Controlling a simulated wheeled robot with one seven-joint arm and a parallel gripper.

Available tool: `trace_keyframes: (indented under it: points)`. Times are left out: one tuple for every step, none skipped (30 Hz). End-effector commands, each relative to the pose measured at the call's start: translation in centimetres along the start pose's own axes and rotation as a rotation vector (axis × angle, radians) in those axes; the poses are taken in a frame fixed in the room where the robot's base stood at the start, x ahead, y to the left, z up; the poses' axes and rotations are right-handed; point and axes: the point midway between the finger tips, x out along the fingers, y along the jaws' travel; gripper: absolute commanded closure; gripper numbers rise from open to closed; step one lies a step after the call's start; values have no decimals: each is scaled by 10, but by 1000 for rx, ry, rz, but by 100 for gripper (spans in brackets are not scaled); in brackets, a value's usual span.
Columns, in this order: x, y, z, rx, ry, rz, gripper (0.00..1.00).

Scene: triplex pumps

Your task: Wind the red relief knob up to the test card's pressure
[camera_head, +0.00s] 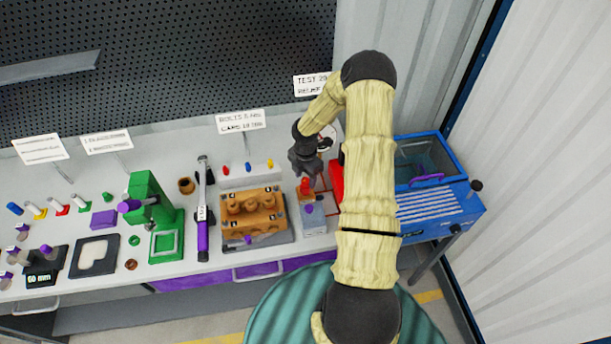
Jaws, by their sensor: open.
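The test card (311,85) stands at the back, partly hidden by my arm; I read "TEST 20" and "RELIEF", the rest is covered. A round pale dial (327,143) behind my gripper is mostly hidden, and its reading cannot be seen.
The orange pump body (252,207) sits left of the block, with a torque wrench (203,205) and a green press (152,215) further left. A red object (336,180) is close on the right, partly behind my arm. A blue tank bench (445,205) stands at the right.

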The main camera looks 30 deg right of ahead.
Motion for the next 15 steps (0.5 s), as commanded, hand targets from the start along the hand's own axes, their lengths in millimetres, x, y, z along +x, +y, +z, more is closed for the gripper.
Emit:
trace_keyframes:
  points:
    - [4, 0, 0, 0, 0, -1, 52]
    - [6, 0, 0, 1, 0, 0, 52]
    - [8, 0, 0, 2, 0, -1, 52]
    - [10, -1, 0, 2, 0, -1, 52]
    - [11, 0, 0, 1, 0, -1, 52]
    - [12, 0, 0, 0, 0, -1, 52]
    - [12, 0, 0, 0, 0, 0, 52]
    - [12, 0, 0, 0, 0, 0, 52]
    - [12, 0, 0, 0, -1, 0, 52]
    - [12, 0, 0, -1, -1, 0, 52]
    - [12, 0, 0, -1, -1, 0, 52]
    - [12, 0, 0, -1, -1, 0, 52]
    - [12, 0, 0, -1, -1, 0, 56]
    - [12, 0, 0, 0, -1, 0, 62]
    - [12, 0, 0, 0, -1, 0, 70]
